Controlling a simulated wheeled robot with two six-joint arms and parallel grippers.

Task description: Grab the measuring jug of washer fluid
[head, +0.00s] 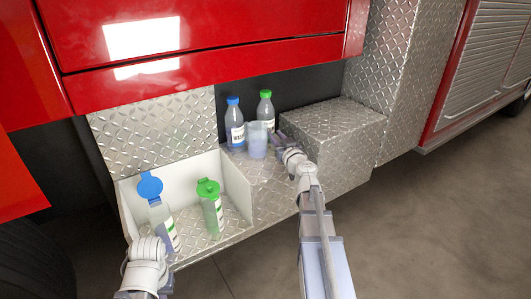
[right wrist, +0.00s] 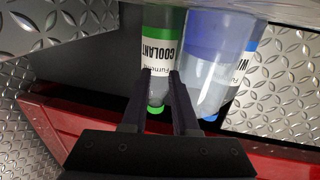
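The measuring jug (head: 258,141), a clear cup with pale blue fluid, stands on the metal step. In the right wrist view the jug (right wrist: 213,55) is right of centre. My right gripper (head: 279,138) is at the jug's right side in the head view. In its wrist view the fingers (right wrist: 162,80) are apart, with the green-capped coolant bottle (right wrist: 160,45) showing behind the gap; one finger overlaps the jug's edge. Contact cannot be told. My left gripper is low at the left, near the white-walled bay; its fingers are not clear.
Behind the jug stand a blue-capped washer bottle (head: 235,128) and the coolant bottle (head: 265,110). A raised tread-plate block (head: 335,130) is to the right. The bay (head: 238,190) holds a reservoir with an open blue lid (head: 150,186) and a green-capped one (head: 212,212).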

